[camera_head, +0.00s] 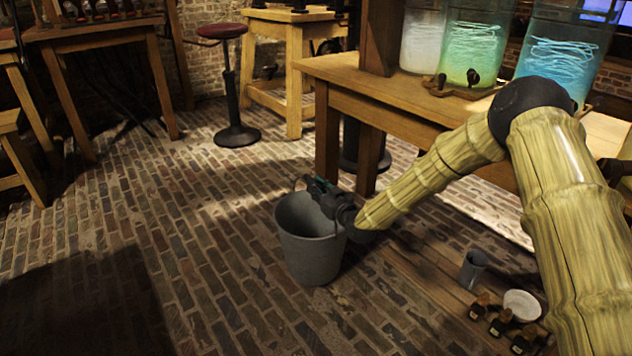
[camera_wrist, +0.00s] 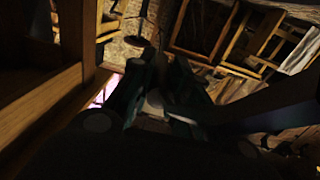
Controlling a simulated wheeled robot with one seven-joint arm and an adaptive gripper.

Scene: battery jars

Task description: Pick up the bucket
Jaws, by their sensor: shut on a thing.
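A grey bucket (camera_head: 312,250) stands upright on the brick floor, left of the wooden table, in the head view. My gripper (camera_head: 318,186) is at the bucket's upper rim and is shut there on part of the bucket. The exact part held, rim or handle, is hard to tell. In the wrist view my gripper's dark fingers (camera_wrist: 155,95) show close up with a pale sliver between them. That view is too dark to make out the bucket clearly.
A wooden table (camera_head: 350,75) holding glass jars (camera_head: 475,50) with coloured coils stands right. A small grey cup (camera_head: 472,270), a white dish (camera_head: 522,305) and small dark items (camera_head: 500,322) lie low right. A red-topped stool (camera_head: 222,32) stands behind. Floor to the left is clear.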

